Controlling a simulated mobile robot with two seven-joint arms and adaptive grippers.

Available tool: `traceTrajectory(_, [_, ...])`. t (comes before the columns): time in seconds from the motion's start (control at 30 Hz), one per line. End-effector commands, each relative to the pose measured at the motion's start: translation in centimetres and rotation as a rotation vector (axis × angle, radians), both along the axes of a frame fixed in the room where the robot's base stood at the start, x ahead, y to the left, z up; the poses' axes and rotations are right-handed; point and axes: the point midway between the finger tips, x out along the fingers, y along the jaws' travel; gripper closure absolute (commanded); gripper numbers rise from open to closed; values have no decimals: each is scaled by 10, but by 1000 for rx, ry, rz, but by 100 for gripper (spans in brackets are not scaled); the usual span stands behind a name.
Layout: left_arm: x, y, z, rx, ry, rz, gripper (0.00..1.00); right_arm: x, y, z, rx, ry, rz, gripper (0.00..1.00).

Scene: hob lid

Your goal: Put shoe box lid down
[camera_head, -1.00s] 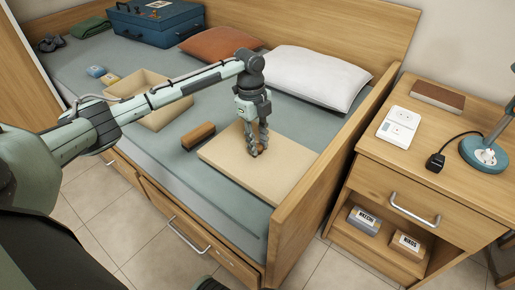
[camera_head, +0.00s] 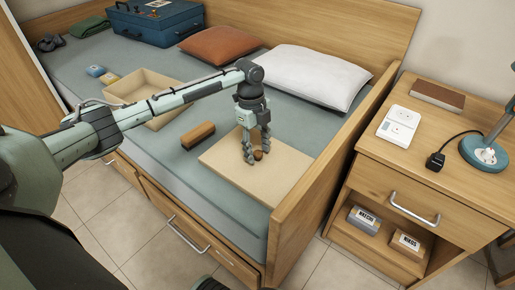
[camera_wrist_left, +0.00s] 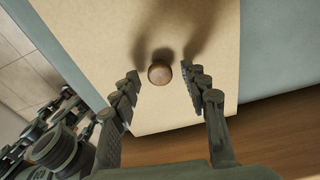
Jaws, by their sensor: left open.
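The tan shoe box lid (camera_head: 268,184) lies flat on the bed near its foot end, with a small round brown knob (camera_head: 258,155) on its top. The open shoe box (camera_head: 143,84) stands farther left on the bed, partly behind my left arm. My left gripper (camera_head: 256,159) is open over the lid, with its fingers on either side of the knob. In the left wrist view the knob (camera_wrist_left: 160,73) sits between and slightly beyond the spread fingertips (camera_wrist_left: 161,77), with a gap on both sides.
A brown block-shaped object (camera_head: 198,135) lies on the bed between box and lid. The wooden footboard (camera_head: 318,190) rises close to the right of the lid. Pillows (camera_head: 315,75) and a blue case (camera_head: 157,24) are at the back. A nightstand (camera_head: 440,165) stands at right.

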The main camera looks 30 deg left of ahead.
Motion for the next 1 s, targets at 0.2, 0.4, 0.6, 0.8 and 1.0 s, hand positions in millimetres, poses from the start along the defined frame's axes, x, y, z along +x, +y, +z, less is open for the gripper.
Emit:
traceTrajectory(0.2, [2,4,31,1,-4,0,55,0,0,0,1,-2,1,60])
traceTrajectory(0.4, [3,9,75,0,-4,-1,55,-3,-1,-8,2,12,0,60])
traceTrajectory(0.6, [4,13,107,1,-2,1,55,2,0,-12,5,3,2,60])
traceTrajectory(0.8, [4,14,119,-1,-1,0,55,6,1,-11,7,-3,3,60])
traceTrajectory(1.0, [4,14,119,-1,0,1,55,5,1,-11,7,-2,3,60])
